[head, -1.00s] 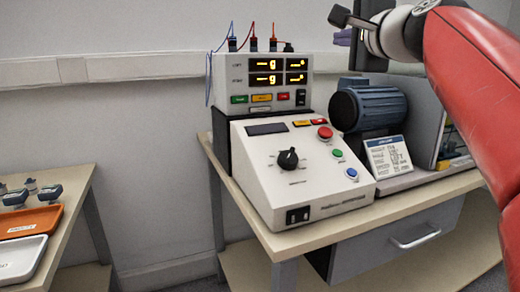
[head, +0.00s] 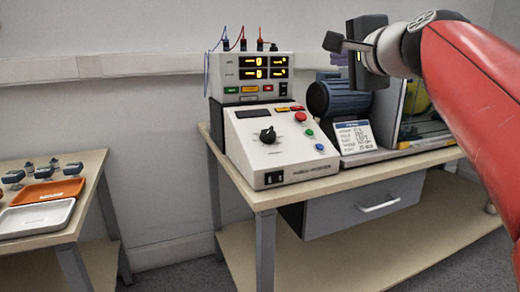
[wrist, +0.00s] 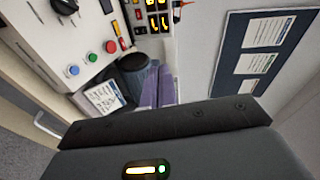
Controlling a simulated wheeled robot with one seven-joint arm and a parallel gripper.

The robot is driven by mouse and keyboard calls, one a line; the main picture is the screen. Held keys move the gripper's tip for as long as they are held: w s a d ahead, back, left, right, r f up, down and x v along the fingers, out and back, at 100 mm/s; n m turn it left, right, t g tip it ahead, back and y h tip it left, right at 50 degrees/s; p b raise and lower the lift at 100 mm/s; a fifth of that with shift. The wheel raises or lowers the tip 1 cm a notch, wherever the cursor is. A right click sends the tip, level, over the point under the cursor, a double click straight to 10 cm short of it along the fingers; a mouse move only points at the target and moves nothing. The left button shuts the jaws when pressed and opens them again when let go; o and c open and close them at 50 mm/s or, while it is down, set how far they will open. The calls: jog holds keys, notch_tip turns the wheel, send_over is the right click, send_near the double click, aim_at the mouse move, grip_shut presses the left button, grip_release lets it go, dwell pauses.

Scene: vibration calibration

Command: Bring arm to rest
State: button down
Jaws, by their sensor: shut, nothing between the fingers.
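My red arm (head: 470,85) reaches in from the right in the head view, raised above the right side of the bench. My gripper (head: 339,58) is at its end, in the air in front of the wall and above the blue motor. In the wrist view, the purple fingers of my gripper (wrist: 158,75) lie close together beyond a dark bar, with nothing seen between them. The control console (head: 276,140), with a black knob and coloured buttons, stands on the bench below and left of the gripper, apart from it.
A display unit (head: 252,72) with cables stands behind the console. The blue motor (head: 336,98) and a label card (head: 354,136) are to its right. A side table (head: 92,180) at left holds an orange tray (head: 48,191) and a white tray (head: 36,217). Wall posters (wrist: 262,62) show in the wrist view.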

jog(key=s+f+n+g+h, duration=0.1)
jog(key=s+f+n+g, duration=0.2)
jog(key=s+f, duration=0.5)
jog(key=s+f+n+g+h, duration=0.1)
jog(key=s+f+n+g, duration=0.3)
jog(key=f, duration=1.5)
jog(key=s+f+n+g+h, duration=0.2)
jog(key=s+f+n, duration=0.4)
jog(key=s+f, duration=0.6)
notch_tip(320, 180, down, 2)
jog(key=shift+s+d+f+n+g, duration=0.25)
jog(key=shift+n+g, duration=0.15)
jog(key=shift+g, duration=0.5)
